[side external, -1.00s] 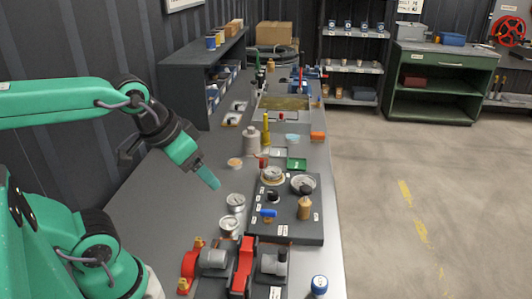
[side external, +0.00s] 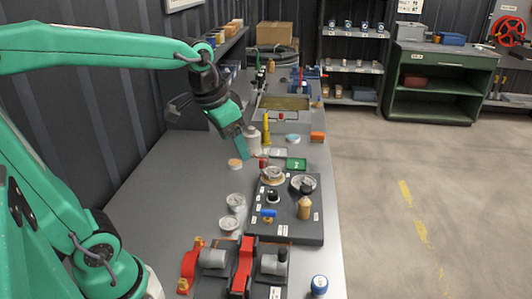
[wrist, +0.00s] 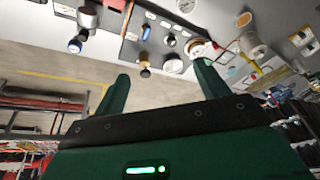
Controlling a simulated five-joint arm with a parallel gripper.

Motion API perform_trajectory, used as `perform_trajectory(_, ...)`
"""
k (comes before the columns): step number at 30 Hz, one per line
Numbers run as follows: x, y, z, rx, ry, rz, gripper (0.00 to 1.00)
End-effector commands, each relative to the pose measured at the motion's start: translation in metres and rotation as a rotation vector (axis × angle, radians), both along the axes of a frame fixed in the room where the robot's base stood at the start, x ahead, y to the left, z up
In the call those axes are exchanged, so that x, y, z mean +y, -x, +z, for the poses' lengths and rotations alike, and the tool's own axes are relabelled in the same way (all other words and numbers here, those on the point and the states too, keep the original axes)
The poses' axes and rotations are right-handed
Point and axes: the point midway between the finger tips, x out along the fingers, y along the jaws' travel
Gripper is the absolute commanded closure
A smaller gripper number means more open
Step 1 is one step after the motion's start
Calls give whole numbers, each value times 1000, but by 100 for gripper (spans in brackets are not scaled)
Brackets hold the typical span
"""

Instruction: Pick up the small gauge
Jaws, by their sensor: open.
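Two loose round silver gauges stand on the bench left of the dark panel (side external: 292,231), one a little farther back (side external: 236,200) and one nearer (side external: 229,223). Two more round dials sit on the panel, one with a tan rim (side external: 273,174) and one pale (side external: 305,181). I cannot tell for certain which is the small gauge. My gripper (side external: 244,152) is raised over the bench, left of and behind the panel, above and apart from the loose gauges. In the wrist view my gripper (wrist: 164,86) has its fingers spread with nothing between them.
A red valve assembly (side external: 243,266) and a blue-capped jar (side external: 319,285) stand at the near end. The bench left of the gauges is clear.

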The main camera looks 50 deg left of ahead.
Motion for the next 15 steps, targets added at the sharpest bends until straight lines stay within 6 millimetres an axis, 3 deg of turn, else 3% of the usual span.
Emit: perform_trajectory(15, 38, -97, -30, 148, -29, -96, 26)
